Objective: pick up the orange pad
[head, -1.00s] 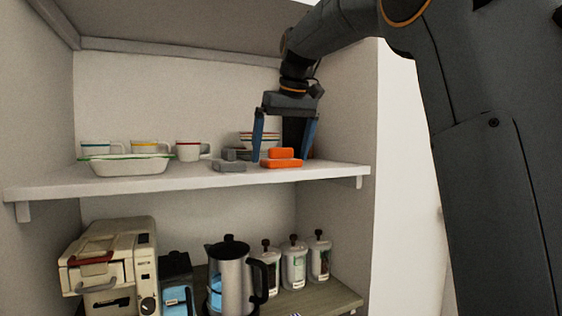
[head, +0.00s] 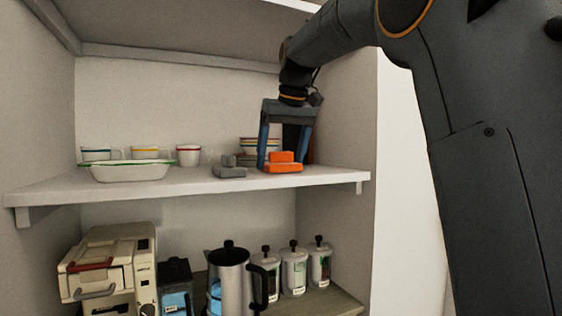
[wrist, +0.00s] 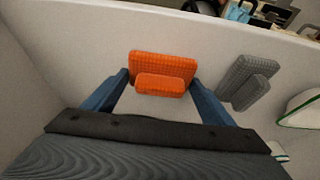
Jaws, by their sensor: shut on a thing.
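The orange pad (head: 283,168) is a flat block with a smaller raised block on top. It rests on the upper shelf near its front edge, at the right. It also shows in the wrist view (wrist: 162,66), between my two blue fingers. My gripper (head: 282,160) reaches down from above and is shut on the orange pad, one finger at each side. The pad appears to be still on the shelf; any gap under it cannot be made out.
A grey pad (head: 229,171) of similar shape lies just left of the orange one. Stacked bowls (head: 259,145) stand behind. A white dish (head: 128,172) and several mugs (head: 188,154) are further left. The shelf's right wall (head: 340,110) is close to my gripper.

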